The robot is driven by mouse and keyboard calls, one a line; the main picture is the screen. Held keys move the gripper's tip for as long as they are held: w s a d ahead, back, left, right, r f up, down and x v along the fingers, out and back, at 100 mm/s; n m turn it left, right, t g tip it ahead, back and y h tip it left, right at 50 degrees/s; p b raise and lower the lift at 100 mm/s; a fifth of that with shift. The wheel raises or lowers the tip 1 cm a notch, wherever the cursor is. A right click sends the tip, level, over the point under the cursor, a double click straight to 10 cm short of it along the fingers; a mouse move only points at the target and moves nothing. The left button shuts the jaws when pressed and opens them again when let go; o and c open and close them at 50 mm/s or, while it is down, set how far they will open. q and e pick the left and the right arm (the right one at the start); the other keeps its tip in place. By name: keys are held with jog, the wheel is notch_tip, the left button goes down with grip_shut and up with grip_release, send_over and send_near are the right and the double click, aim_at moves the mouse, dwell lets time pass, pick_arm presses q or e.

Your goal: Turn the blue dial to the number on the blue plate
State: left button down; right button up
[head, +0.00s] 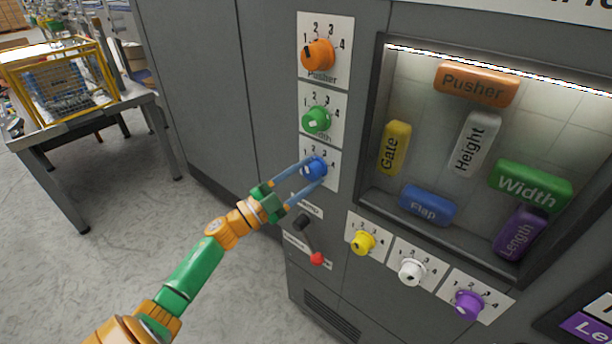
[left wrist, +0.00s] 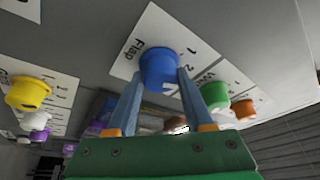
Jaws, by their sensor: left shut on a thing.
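The blue dial (head: 314,168) sits on a white card with numbers on the grey machine front, below the green dial. In the left wrist view the blue dial (left wrist: 158,68) stands on its card marked "Flap" (left wrist: 142,40). My left gripper (head: 311,172) is shut on the blue dial, one finger on each side; it also shows in the left wrist view (left wrist: 155,85). The blue plate (head: 427,205) reads "Flap" and lies behind the window; I can make out no number on it. The fingers partly hide the dial's card, and I cannot read the pointer. My right gripper is not in view.
An orange dial (head: 318,56) and a green dial (head: 316,120) are above. A lever with a red knob (head: 317,259) is just below my gripper. Yellow (head: 363,242), white (head: 412,271) and purple (head: 468,304) dials are lower right. A table (head: 93,118) stands left.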

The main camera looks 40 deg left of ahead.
pick_arm(q)
jog(key=shift+c, duration=1.4)
grip_release()
jog(key=b+v, duration=0.1)
jog(key=v, duration=0.6)
